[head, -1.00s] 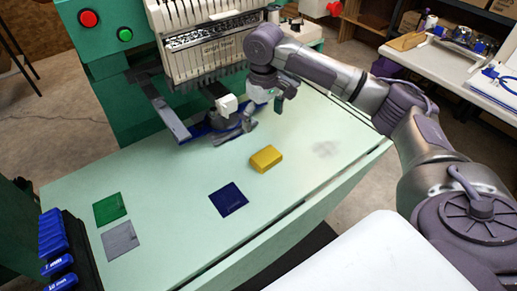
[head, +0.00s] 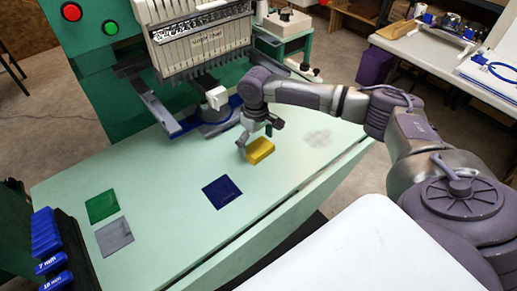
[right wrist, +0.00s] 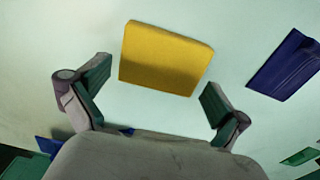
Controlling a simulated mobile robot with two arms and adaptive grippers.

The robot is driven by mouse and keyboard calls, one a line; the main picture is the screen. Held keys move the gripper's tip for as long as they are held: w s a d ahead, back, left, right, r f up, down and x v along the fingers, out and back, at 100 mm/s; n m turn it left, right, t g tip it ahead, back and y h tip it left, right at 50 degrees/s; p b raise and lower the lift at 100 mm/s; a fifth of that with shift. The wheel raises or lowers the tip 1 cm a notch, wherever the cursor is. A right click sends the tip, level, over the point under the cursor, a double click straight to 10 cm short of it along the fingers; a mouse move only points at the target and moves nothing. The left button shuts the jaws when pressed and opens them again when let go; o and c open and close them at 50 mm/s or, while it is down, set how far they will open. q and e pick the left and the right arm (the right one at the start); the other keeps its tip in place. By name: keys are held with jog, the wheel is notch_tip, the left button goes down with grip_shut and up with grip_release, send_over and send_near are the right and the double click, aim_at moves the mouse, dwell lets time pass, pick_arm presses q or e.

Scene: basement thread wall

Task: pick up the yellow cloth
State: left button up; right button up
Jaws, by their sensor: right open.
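The yellow cloth (head: 259,151) lies on the pale green table as a thick folded block. In the right wrist view the yellow cloth (right wrist: 166,57) lies ahead of and between the two fingers, and neither finger touches it. My right gripper (head: 255,138) is just above and behind the cloth in the head view. In the right wrist view the right gripper (right wrist: 155,88) is open and empty, its fingers spread wider than the cloth. My left gripper is not in view.
A dark blue cloth (head: 222,192), a green cloth (head: 102,205) and a grey cloth (head: 114,235) lie flat on the table (head: 160,200). The embroidery machine (head: 200,45) stands behind. Blue-handled tools (head: 47,232) stand at the left front. The table right of the yellow cloth is clear.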

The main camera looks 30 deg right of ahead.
aim_at(259, 146)
jog(key=shift+f, duration=0.15)
jog(key=c, duration=0.7)
jog(key=shift+r, duration=0.6)
jog(key=r, duration=0.1)
jog(key=s+r, duration=0.1)
jog(key=r, duration=0.1)
jog(key=shift+d+r, duration=0.15)
jog(key=shift+r, duration=0.1)
jog(key=s+d+r, duration=0.2)
jog(key=s+r, duration=0.4)
jog(key=s, duration=0.4)
jog(key=shift+s+r, duration=0.2)
jog(key=shift+s, duration=0.05)
